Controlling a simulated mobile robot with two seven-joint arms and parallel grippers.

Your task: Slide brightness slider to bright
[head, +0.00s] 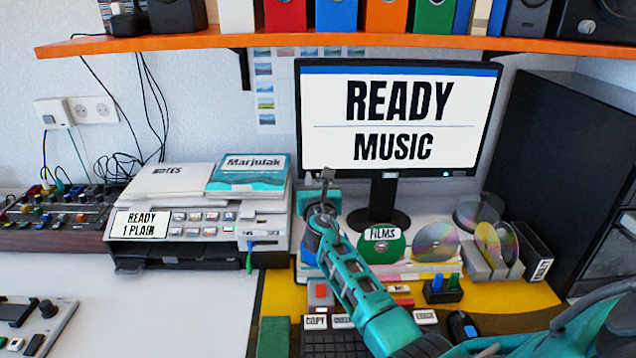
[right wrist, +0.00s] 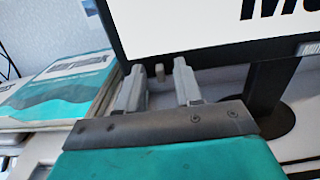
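My right gripper (head: 326,178) is raised at the lower left edge of the monitor (head: 398,174). In the right wrist view its two grey fingers (right wrist: 158,67) are apart. A small pale peg (right wrist: 160,74) shows between the fingertips, just below the monitor's bottom edge; neither finger visibly touches it. I cannot tell whether this peg is the brightness slider, and no slider label is readable. The monitor screen reads "READY MUSIC". My left gripper is not in view.
A printer (head: 190,222) with books on top stands left of my right gripper. Discs (head: 436,242) and a disc rack (head: 497,262) stand right of the monitor stand (head: 381,205). A keyboard (head: 335,345) lies in front. A control panel (head: 38,322) is at lower left. An orange shelf (head: 300,40) runs above.

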